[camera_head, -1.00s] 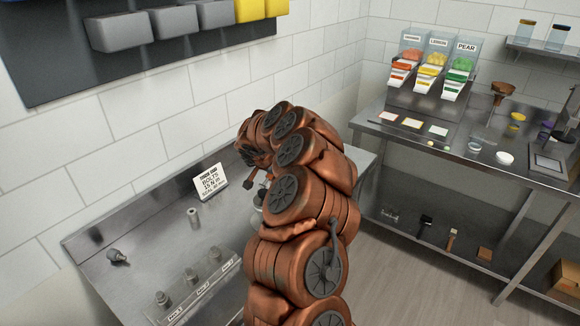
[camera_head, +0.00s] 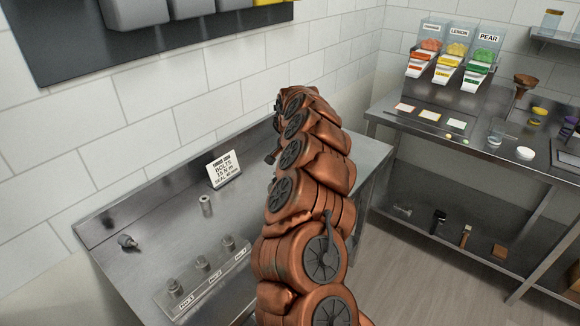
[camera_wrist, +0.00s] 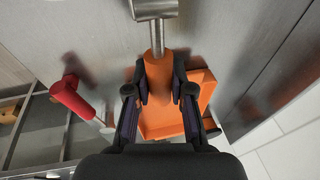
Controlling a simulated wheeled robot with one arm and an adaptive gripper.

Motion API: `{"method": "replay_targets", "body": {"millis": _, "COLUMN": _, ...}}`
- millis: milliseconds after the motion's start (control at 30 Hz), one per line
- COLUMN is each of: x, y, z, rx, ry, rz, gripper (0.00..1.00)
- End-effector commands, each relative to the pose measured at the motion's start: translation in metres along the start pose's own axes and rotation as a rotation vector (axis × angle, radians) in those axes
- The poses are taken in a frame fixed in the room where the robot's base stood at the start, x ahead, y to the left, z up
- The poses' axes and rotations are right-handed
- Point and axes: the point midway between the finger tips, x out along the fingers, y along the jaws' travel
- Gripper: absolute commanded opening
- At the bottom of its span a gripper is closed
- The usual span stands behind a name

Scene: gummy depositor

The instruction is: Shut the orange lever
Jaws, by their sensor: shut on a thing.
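In the wrist view, the orange lever (camera_wrist: 156,68) runs down from a metal stem under a metal block at the top. My gripper (camera_wrist: 160,92) has its two dark fingers shut on the lever's orange handle, one on each side. The handle's lower end is partly hidden by the fingers. In the head view, my arm blocks the sight of my gripper, and the orange lever does not show.
A red-handled lever (camera_wrist: 70,98) is at the left of the wrist view. An orange box-like thing (camera_wrist: 190,105) lies behind the fingers. In the head view, a metal bench with a sign (camera_head: 224,169) stands left of my arm, and a depositor table (camera_head: 480,150) stands right.

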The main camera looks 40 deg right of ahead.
Motion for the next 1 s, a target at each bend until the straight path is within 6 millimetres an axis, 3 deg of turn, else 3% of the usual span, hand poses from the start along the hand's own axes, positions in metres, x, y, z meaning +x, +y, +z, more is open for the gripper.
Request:
{"method": "replay_targets", "body": {"millis": 633, "x": 0.0014, "y": 0.0009, "z": -0.0008, "rx": 0.008, "ry": -0.025, "rz": -0.001, "gripper": 0.0}}
{"method": "replay_targets", "body": {"millis": 667, "x": 0.0015, "y": 0.001, "z": -0.0008, "rx": 0.008, "ry": -0.025, "rz": 0.0, "gripper": 0.25}}
{"method": "replay_targets", "body": {"millis": 900, "x": 0.0016, "y": 0.0016, "z": -0.0011, "rx": 0.008, "ry": -0.024, "rz": 0.001, "gripper": 0.49}}
{"method": "replay_targets", "body": {"millis": 1000, "x": 0.0017, "y": 0.0018, "z": -0.0011, "rx": 0.008, "ry": -0.024, "rz": 0.001, "gripper": 0.49}}
